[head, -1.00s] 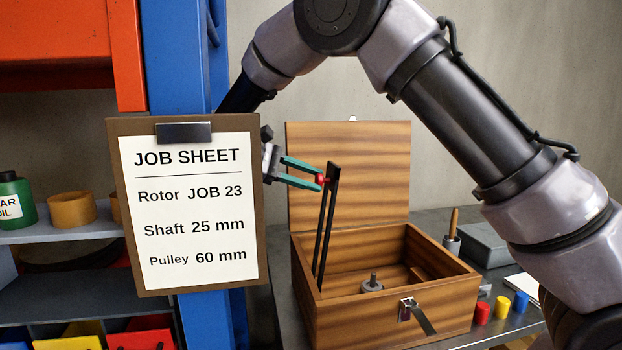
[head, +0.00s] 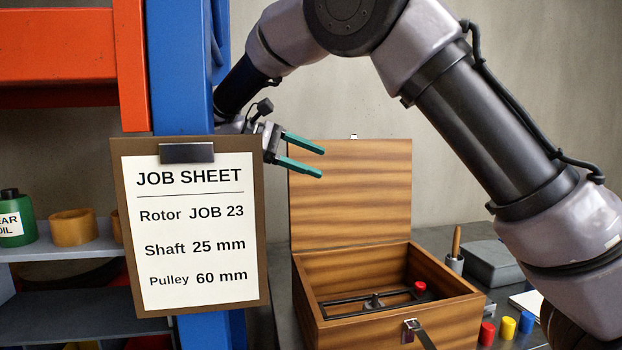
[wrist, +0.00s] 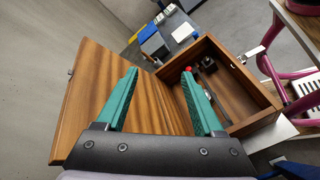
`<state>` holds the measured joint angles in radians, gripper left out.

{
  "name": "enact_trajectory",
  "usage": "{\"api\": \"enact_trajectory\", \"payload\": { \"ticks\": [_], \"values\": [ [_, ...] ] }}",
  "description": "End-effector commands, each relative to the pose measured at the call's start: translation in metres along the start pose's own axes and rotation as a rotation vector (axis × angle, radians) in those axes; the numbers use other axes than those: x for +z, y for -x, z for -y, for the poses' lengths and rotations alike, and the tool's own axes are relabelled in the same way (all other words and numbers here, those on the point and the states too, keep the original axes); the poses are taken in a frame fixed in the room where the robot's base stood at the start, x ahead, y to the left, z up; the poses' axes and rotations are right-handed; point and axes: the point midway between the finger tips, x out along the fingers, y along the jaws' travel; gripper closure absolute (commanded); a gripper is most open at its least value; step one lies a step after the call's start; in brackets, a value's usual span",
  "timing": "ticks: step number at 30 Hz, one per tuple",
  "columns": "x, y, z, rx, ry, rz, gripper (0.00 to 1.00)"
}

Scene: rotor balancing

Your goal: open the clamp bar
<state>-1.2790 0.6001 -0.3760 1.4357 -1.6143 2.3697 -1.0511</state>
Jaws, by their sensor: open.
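The clamp bar (head: 345,304) is a dark double bar with a red knob (head: 420,287) at its right end. It lies low and nearly level inside the wooden box (head: 345,335), across a small grey post (head: 374,301). In the wrist view the red knob (wrist: 188,70) shows inside the box, beyond my finger. My gripper (head: 322,163) is open and empty, in front of the raised box lid (head: 370,200) and well above the bar. The wrist view shows its two green fingers (wrist: 158,72) apart with nothing between them.
A clipboard job sheet (head: 190,225) stands at the left before a blue post (head: 180,70). Red (head: 487,333), yellow (head: 507,327) and blue (head: 526,322) pieces stand right of the box. A latch strap (head: 420,336) hangs at its front. Space above the box is free.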

Motion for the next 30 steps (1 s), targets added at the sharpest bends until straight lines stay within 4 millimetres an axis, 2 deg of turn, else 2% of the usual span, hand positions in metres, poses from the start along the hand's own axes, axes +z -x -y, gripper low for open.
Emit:
{"api": "enact_trajectory", "payload": {
  "ticks": [12,16,20,22,24,27,30],
  "values": [
    [0.005,0.002,-0.005,-0.002,0.000,-0.001,0.31],
    [0.013,-0.015,-0.013,-0.046,-0.006,-0.012,0.31],
    [0.038,-0.069,-0.030,-0.189,-0.035,-0.059,0.31],
    [0.058,-0.105,-0.035,-0.296,-0.072,-0.106,0.31],
    [0.078,-0.137,-0.033,-0.402,-0.123,-0.159,0.31],
    [0.106,-0.174,-0.025,-0.546,-0.220,-0.238,0.31],
    [0.134,-0.200,-0.010,-0.680,-0.344,-0.319,0.31]
  ]
}}
